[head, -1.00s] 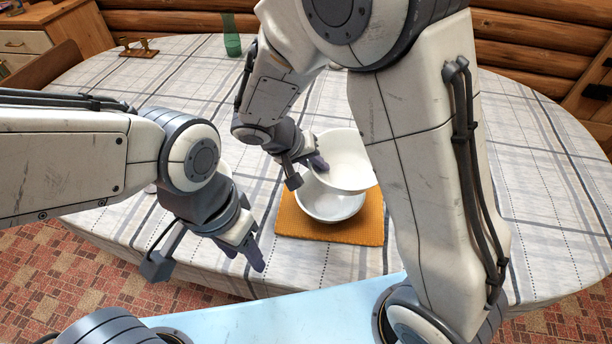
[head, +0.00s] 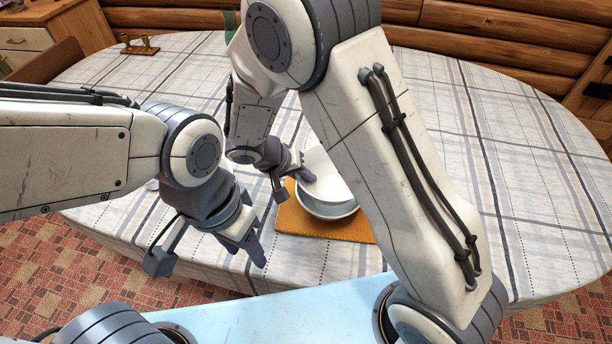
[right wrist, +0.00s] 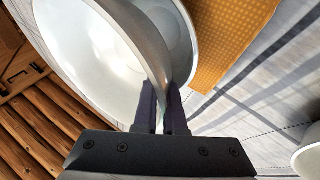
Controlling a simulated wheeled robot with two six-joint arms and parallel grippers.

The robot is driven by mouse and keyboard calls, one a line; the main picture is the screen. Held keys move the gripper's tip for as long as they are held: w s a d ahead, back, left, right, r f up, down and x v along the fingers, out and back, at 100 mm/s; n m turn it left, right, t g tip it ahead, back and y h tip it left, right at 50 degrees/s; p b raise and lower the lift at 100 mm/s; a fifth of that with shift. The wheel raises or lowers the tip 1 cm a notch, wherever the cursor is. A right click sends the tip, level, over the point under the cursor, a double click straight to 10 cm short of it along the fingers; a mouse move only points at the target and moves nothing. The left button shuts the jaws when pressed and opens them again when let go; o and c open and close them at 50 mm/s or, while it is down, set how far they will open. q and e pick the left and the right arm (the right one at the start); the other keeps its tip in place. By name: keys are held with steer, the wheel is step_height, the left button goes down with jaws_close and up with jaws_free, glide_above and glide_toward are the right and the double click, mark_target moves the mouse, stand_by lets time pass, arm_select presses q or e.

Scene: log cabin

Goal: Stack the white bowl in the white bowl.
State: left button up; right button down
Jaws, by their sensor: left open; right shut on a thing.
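One white bowl (head: 322,168) is held tilted by its rim above the other white bowl (head: 331,212), overlapping it in the head view. The lower bowl sits on an orange mat (head: 296,222). My right gripper (head: 304,173) is shut on the upper bowl's rim. In the right wrist view the held bowl (right wrist: 95,50) fills the left, its rim between the fingertips (right wrist: 162,95), and the lower bowl (right wrist: 180,35) shows partly behind it. I cannot tell whether the bowls touch. My left gripper (head: 252,248) is open and empty, left of the mat.
A table with a checked cloth (head: 480,130) has free room on the right. A brass-coloured holder (head: 140,46) stands at the back left. A white object (right wrist: 309,160) is cut off at the right wrist view's edge. My right arm covers part of the mat and bowls.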

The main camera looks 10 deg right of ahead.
steer(key=shift+f+b, duration=0.5)
steer(key=shift+b, duration=0.1)
steer(key=c, duration=1)
jaws_free()
steer(key=shift+r, duration=0.1)
steer(key=shift+r+p, duration=0.55)
steer(key=shift+p, duration=0.3)
steer(key=shift+a+r+p, duration=0.15)
steer(key=shift+r+p, duration=0.15)
steer(key=shift+r, duration=0.1)
steer(key=b+v, duration=0.1)
steer(key=v, duration=0.9)
steer(key=s+r+n+g+y, duration=0.1)
steer(key=s+r+n+y, duration=0.1)
steer(key=s, duration=0.8)
steer(key=s+d+r+n+g+y, duration=0.1)
steer(key=s+n+y, duration=0.4)
steer(key=s, duration=0.5)
steer(key=shift+s+d+r+n+g, duration=0.2)
steer(key=shift+r+n+g, duration=0.15)
steer(key=shift+n, duration=0.65)
